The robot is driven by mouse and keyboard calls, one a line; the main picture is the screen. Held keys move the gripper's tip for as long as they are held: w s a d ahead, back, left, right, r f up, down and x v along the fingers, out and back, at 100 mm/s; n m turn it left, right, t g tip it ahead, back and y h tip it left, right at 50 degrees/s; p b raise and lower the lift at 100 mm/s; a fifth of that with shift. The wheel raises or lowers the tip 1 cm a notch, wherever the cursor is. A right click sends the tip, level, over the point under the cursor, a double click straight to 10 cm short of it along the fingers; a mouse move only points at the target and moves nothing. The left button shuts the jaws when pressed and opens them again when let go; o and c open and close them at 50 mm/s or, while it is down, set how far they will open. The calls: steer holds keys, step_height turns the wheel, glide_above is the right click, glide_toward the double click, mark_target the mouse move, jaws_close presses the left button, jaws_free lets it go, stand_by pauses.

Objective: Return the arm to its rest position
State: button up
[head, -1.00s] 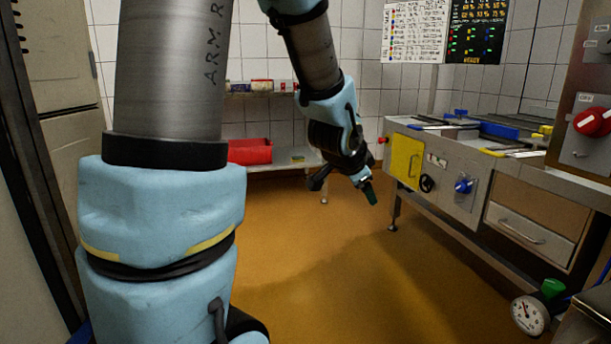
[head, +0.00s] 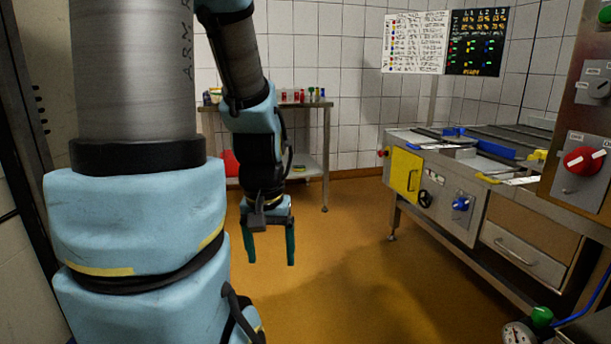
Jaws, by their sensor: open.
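My arm fills the left side of the head view, with its blue and grey links folded over at the top. My gripper (head: 270,248) hangs down from the end of the arm, left of the middle of the view. Its two dark green fingers point at the floor and stand apart, with nothing between them. It hangs in free air in front of the steel shelf table (head: 327,150). The forearm hides part of that table.
A steel workbench (head: 470,215) with a yellow door (head: 405,173) stands on the right. A control panel with a red knob (head: 584,160) is at the right edge. A red bin (head: 230,163) is partly hidden behind my arm. The orange floor (head: 345,265) in the middle is clear.

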step_height(320, 180, up, 21)
steer(key=p, duration=1.8)
steer(key=shift+f+p, duration=0.2)
steer(key=shift+p, duration=0.1)
